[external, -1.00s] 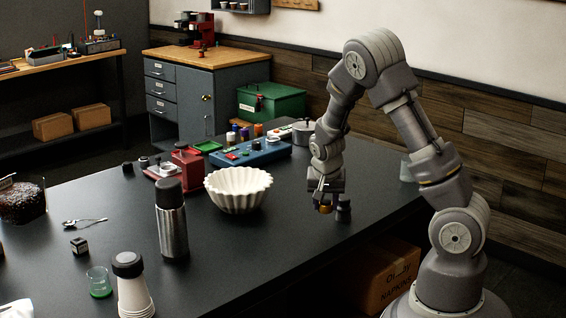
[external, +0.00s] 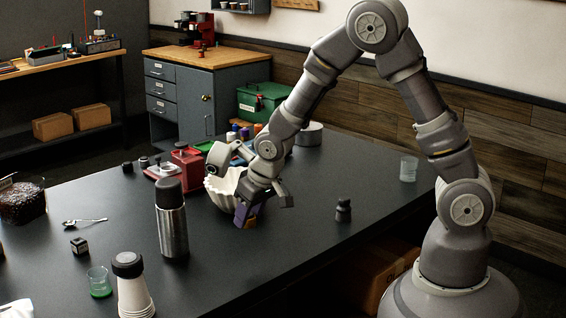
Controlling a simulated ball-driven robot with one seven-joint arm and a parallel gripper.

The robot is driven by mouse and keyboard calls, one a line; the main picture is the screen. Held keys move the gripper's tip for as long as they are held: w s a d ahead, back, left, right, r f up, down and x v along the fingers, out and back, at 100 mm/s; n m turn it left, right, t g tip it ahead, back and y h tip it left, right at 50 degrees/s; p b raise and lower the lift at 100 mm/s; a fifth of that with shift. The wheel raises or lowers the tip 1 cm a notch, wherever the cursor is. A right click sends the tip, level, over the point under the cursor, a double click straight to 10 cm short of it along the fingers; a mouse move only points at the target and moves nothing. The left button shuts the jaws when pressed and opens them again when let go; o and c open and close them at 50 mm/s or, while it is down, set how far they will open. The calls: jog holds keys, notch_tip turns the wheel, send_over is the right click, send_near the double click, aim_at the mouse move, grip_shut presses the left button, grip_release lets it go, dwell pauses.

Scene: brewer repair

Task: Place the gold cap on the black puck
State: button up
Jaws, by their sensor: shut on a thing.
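My gripper (external: 247,216) is low over the black table, just in front of the white fluted bowl. It is shut on the gold cap (external: 250,223), of which only a small edge shows at the fingertips. A purple patch shows beside the fingers; I cannot tell what it is. A small dark knobbed piece (external: 343,210) stands upright on the table to the right, apart from my gripper. Small black round pieces (external: 128,167) stand at the far left of the table. I cannot tell which of these is the black puck.
The white bowl (external: 222,190) is right behind my gripper. A steel flask (external: 172,220) stands to the left, with cups (external: 133,285) and a green-bottomed glass (external: 99,282) nearer. A clear glass (external: 408,168) is at the right edge. The table's middle front is clear.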

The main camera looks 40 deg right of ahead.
jog(key=s+a+r+n+g+y+p, duration=0.15)
jog(key=s+a+r+n, duration=0.3)
jog(key=a, duration=0.55)
jog(key=s+a+r+n+y+p, duration=0.15)
jog(key=s+a+r+n, duration=0.3)
jog(key=a, duration=0.55)
send_over(121, 258)
jog(key=s+d, duration=0.1)
notch_tip(121, 258, down, 3)
jog(key=shift+d+r, duration=0.1)
jog(key=shift+r, duration=0.1)
jog(key=shift+f, duration=1.7)
jog(key=shift+f, duration=0.2)
jog(key=o, duration=1.1)
jog(key=shift+r, duration=0.1)
